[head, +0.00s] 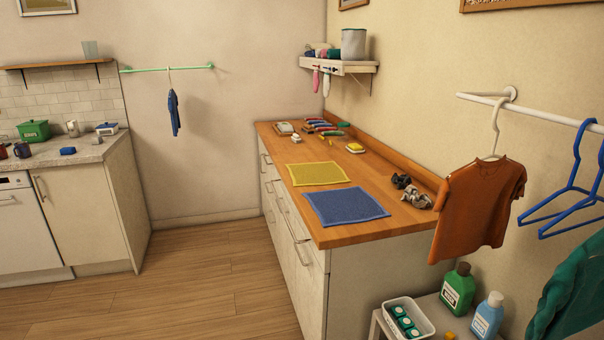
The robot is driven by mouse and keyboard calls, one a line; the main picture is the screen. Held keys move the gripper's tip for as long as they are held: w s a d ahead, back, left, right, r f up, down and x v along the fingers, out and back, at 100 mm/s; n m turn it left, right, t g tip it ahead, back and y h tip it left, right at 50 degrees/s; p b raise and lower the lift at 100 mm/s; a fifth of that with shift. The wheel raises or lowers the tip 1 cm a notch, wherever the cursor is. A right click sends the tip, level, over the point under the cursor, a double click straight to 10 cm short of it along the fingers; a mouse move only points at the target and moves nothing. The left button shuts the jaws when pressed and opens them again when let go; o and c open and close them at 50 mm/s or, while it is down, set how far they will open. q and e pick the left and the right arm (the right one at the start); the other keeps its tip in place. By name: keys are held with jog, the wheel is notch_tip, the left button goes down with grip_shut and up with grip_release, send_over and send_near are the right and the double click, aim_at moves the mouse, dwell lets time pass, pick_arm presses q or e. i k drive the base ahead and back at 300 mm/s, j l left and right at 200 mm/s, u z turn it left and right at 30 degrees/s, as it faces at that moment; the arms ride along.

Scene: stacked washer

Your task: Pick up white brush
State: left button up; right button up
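Several small items lie at the far end of the wooden countertop (270,140). A pale, whitish block-like item (284,128) lies near its far left edge. A smaller white item with a brownish base (295,139) sits just in front of it. Either may be the white brush; both are too small to tell for sure. Neither of my grippers shows in the head view.
A yellow cloth (316,174) and a blue cloth (346,206) lie flat on the counter. Colourful items (320,125) and a yellow-topped item (355,148) lie near the wall. The wooden floor (215,275) left of the counter is clear.

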aim_at(296, 138)
jog(key=i+j+u, duration=0.4)
jog(key=i, duration=0.3)
jog(key=i+u, duration=0.35)
jog(key=i, duration=0.4)
